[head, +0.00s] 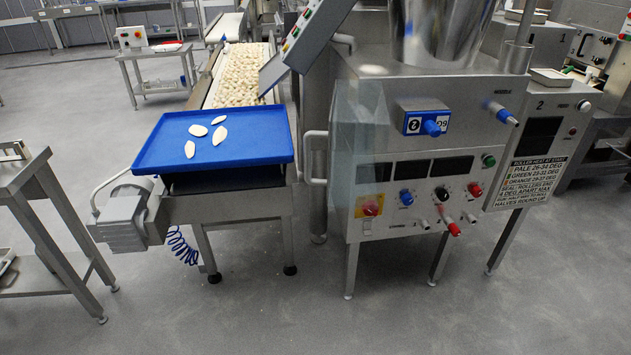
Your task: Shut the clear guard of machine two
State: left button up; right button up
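Machine two (470,150) is the steel machine at centre right, with a "2" on its right-hand panel and a blue-and-white label on its front. A clear, faintly tinted panel, which looks like its guard (347,130), stands at the left front edge of the machine. It appears angled away from the control face, but its edges are faint and its exact angle is hard to tell. A pale bar handle (307,158) is just left of it. Neither of my grippers is in view.
A blue tray (180,166) with several pale pasta pieces sits on the conveyor end left of the machine. Knobs (454,228) stick out from the machine's front. A steel table (60,215) stands at far left. The grey floor in front is clear.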

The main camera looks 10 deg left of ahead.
aim_at(317, 134)
jog(key=u, duration=1.2)
jog(key=i, duration=0.9)
jog(key=z, duration=0.9)
jog(key=i, duration=0.45)
jog(key=z, duration=1.4)
jog(key=k, duration=0.8)
jog(key=u, duration=0.25)
